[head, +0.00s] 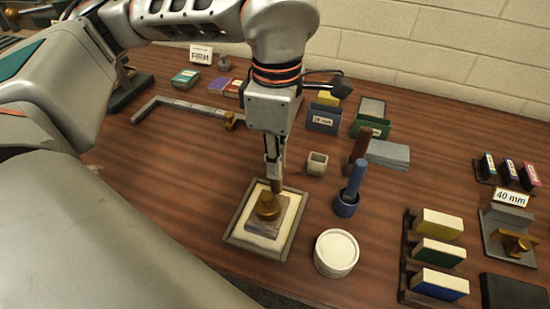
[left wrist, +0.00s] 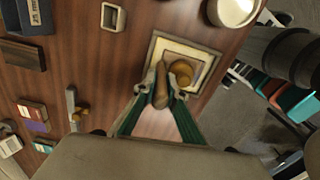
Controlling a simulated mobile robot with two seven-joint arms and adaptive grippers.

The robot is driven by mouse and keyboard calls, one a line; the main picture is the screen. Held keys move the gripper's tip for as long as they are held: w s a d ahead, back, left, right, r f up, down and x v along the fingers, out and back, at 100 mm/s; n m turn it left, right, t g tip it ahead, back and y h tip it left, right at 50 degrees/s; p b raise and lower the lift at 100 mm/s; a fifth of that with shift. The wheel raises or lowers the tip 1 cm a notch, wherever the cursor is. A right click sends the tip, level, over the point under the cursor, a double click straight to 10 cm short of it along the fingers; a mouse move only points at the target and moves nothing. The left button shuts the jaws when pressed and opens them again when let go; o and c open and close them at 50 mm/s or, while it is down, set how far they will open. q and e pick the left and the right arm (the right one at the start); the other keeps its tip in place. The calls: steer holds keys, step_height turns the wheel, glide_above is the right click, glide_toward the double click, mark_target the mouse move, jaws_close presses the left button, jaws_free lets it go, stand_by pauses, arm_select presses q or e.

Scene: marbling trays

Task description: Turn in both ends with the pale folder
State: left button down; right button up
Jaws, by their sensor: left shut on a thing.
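My left gripper (head: 274,168) is over a shallow grey-rimmed tray (head: 293,228) and is shut on a brown, tapered tool (head: 276,185). In the left wrist view the tool (left wrist: 161,86) points away from between the fingertips (left wrist: 157,103). It looks brown, and I cannot tell whether it is the pale folder. In the tray lies a pale sheet or bed (head: 245,225) with a brown block (head: 264,222) on it. A brass knob (head: 268,207) tops the block. The tool is close beside the knob; I cannot tell whether they touch. My right gripper is not in view.
A round white-topped tub (head: 336,252) stands right of the tray. Behind it are a blue holder (head: 347,204) and a small square cup (head: 317,163). A dark rack of coloured blocks (head: 409,262) is further right. An L-shaped rail (head: 180,105) lies back left.

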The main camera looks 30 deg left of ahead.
arm_select(q)
steer(key=shift+d, duration=0.15)
steer(key=shift+w+d, duration=0.15)
steer(key=shift+d, duration=0.15)
steer(key=shift+d, duration=0.15)
stand_by(0.6)
steer(key=shift+d, duration=0.25)
steer(key=shift+w+d, duration=0.1)
steer(key=shift+d, duration=0.1)
steer(key=shift+w+d, duration=0.1)
steer(key=shift+d, duration=0.15)
steer(key=shift+r, duration=0.15)
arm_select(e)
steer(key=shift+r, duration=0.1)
arm_select(q)
step_height(320, 180, up, 6)
steer(key=p, duration=0.4)
steer(key=shift+r, duration=0.25)
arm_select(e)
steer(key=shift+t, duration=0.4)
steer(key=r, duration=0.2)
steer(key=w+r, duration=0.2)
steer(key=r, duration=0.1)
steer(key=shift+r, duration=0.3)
